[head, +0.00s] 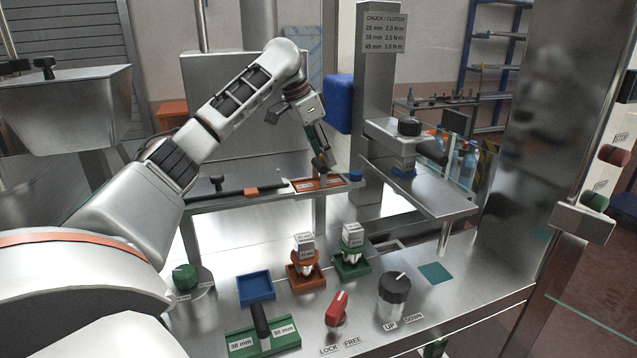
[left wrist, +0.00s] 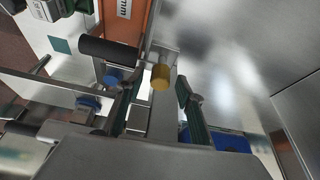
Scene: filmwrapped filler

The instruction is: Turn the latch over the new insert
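An orange insert (head: 318,184) lies in the metal rail; its orange face with a white "mm" label shows in the left wrist view (left wrist: 122,30). A small latch with a black cylindrical grip (left wrist: 108,50) and a brass-coloured end (left wrist: 160,77) sits beside the insert. My left gripper (head: 322,158) is above the right part of the rail, close to the insert. In the left wrist view its green-padded fingers (left wrist: 155,108) are apart, with the brass end just beyond and between them. I see no contact. In the head view the gripper hides the latch.
A green 38 mm piece (head: 240,343) with a black handle lies in front. A blue tray (head: 256,288), orange and green holders with chucks (head: 303,252) (head: 352,245), a red LOCK/FREE lever (head: 337,309) and a black UP/DOWN knob (head: 394,288) stand around. A metal post (head: 375,90) rises behind.

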